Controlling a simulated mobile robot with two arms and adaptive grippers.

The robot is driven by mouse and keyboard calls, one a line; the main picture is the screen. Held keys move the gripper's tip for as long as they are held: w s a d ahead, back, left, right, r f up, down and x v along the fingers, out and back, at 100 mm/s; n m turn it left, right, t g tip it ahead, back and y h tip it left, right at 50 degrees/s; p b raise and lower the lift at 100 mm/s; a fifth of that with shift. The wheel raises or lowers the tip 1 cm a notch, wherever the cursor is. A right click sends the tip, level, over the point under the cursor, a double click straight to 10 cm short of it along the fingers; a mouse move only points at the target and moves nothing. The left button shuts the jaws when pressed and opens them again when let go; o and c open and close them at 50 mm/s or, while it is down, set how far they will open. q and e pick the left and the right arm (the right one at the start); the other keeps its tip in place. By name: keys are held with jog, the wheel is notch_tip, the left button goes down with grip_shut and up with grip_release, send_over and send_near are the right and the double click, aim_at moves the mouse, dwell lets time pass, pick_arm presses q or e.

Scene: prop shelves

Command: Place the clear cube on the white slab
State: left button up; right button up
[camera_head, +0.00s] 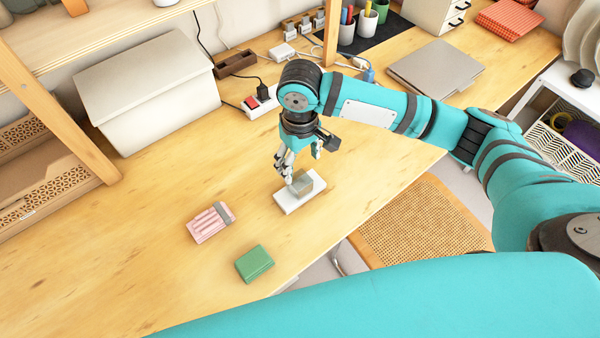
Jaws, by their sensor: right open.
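The clear cube (302,187) looks greyish and see-through and rests on the white slab (313,198), near its middle. The slab lies flat on the wooden desk. My right gripper (298,167) points down from above and behind the cube, its fingers apart. One finger is close to the cube's left side; I cannot tell whether it touches. The other finger stands off to the upper right. My left gripper is not in view.
A pink ribbed block (211,222) and a green block (254,263) lie on the desk (130,250) left of the slab. A white box (150,80), a red-switched power strip (257,103) and a laptop (436,68) stand behind. A woven chair (420,222) is at the front edge.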

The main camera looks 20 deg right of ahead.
aim_at(300, 179)
notch_tip(300, 179, up, 4)
jog(key=shift+f, duration=0.1)
dwell(0.6)
